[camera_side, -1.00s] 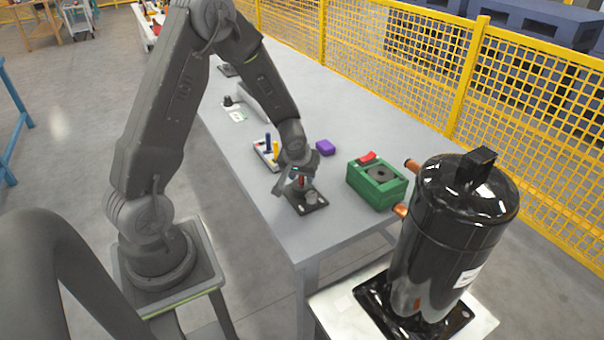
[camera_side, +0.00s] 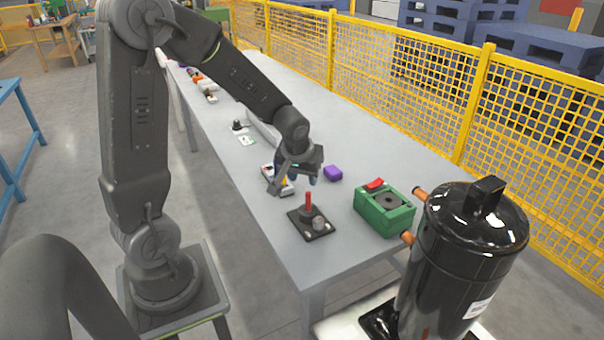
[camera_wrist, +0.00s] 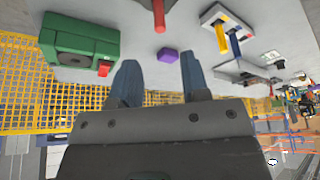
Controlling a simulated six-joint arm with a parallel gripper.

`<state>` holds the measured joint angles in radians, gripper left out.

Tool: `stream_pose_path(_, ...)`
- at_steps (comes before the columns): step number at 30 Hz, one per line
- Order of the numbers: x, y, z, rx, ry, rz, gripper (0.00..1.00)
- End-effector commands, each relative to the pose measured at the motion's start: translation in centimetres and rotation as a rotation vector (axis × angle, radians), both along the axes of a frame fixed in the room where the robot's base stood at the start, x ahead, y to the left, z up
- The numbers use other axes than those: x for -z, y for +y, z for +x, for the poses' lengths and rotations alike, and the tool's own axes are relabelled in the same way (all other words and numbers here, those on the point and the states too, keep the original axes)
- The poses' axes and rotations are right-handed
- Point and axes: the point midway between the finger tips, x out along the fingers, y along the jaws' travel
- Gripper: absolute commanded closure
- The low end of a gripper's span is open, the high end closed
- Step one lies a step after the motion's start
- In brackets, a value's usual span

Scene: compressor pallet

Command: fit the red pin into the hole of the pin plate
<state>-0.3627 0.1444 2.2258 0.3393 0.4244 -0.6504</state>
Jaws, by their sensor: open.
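The red pin (camera_side: 308,202) stands upright in the round dark boss of the black pin plate (camera_side: 321,233), with most of its shaft showing above. How deep its lower end sits cannot be seen. A short grey cylinder (camera_side: 319,222) stands beside it on the plate. My gripper (camera_side: 297,183) is open and empty, above and behind the pin, apart from it. In the wrist view my gripper (camera_wrist: 160,82) shows two spread blue fingers with nothing between them. There the red pin (camera_wrist: 159,14) is at the top edge, beyond the fingers.
A tray (camera_side: 268,174) with a yellow and a blue pin lies behind my gripper. A purple block (camera_side: 333,173) lies to its right. A green box (camera_side: 384,212) with a red switch stands right of the plate. The black compressor (camera_side: 459,250) stands front right. The table front is clear.

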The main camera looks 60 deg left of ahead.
Motion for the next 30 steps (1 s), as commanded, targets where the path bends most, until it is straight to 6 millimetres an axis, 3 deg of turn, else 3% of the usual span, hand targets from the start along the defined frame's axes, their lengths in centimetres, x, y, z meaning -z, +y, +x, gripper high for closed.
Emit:
stream_pose_path(5,-2.8,-2.0,-0.8,0.066,-0.013,0.014,0.58)
stream_pose_path(8,-5.7,-4.6,-2.4,0.161,-0.026,0.027,0.58)
stream_pose_path(15,-11.7,-11.6,-8.8,0.466,-0.06,0.039,0.58)
stream_pose_path(22,-13.7,-15.2,-13.7,0.68,-0.09,0.037,0.58)
stream_pose_path(30,-13.9,-15.9,-14.8,0.732,-0.094,0.034,0.58)
